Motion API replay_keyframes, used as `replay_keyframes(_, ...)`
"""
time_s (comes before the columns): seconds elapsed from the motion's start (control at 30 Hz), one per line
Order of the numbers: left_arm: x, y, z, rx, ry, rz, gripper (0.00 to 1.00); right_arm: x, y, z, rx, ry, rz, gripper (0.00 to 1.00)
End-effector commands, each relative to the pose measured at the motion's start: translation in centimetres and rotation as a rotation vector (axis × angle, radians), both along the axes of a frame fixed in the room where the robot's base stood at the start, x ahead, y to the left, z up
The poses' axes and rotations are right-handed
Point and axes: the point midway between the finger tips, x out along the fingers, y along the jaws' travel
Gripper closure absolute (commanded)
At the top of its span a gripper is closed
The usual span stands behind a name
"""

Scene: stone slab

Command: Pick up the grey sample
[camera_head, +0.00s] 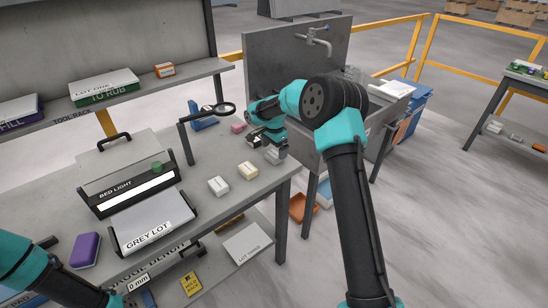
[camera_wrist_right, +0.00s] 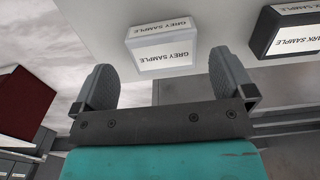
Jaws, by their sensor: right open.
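The grey sample (camera_wrist_right: 162,46) is a small light block with a "GREY SAMPLE" label, upside down in the right wrist view. It sits on the pale slab, ahead of and between the two fingers of my right gripper (camera_wrist_right: 168,85). The fingers are wide apart, and none is visibly closed on it. In the head view my right gripper (camera_head: 266,144) is low over the slab's right end, where small grey shapes are hard to tell from its fingers. My left gripper (camera_head: 122,301) is at the bottom edge, mostly cut off.
A dark sample (camera_wrist_right: 288,32) stands beside the grey one. Two pale blocks (camera_head: 218,185) (camera_head: 247,170) lie nearer the front. A magnifier on a post (camera_head: 187,142), the bed light box (camera_head: 130,180) and the grey lot tray (camera_head: 150,218) stand left. A sink (camera_head: 350,125) is at right.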

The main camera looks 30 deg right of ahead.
Motion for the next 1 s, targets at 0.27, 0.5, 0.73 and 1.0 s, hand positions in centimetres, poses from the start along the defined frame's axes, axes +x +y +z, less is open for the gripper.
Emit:
replay_keyframes(0.27, 0.0, 0.0, 0.0, 0.0, 0.0, 0.0, 0.11, 0.4, -0.1, -3.5, 0.0, 0.001, 0.0, 0.0)
replay_keyframes(0.5, 0.0, 0.0, 0.0, 0.0, 0.0, 0.0, 0.11, 0.4, -0.1, -3.8, 0.0, 0.0, 0.0, 0.0)
replay_keyframes(0.73, 0.0, 0.0, 0.0, 0.0, 0.0, 0.0, 0.11, 0.4, -0.1, -3.8, 0.0, 0.0, 0.0, 0.0)
replay_keyframes(1.0, 0.0, 0.0, 0.0, 0.0, 0.0, 0.0, 0.11, 0.4, -0.1, -3.7, 0.0, 0.0, 0.0, 0.2)
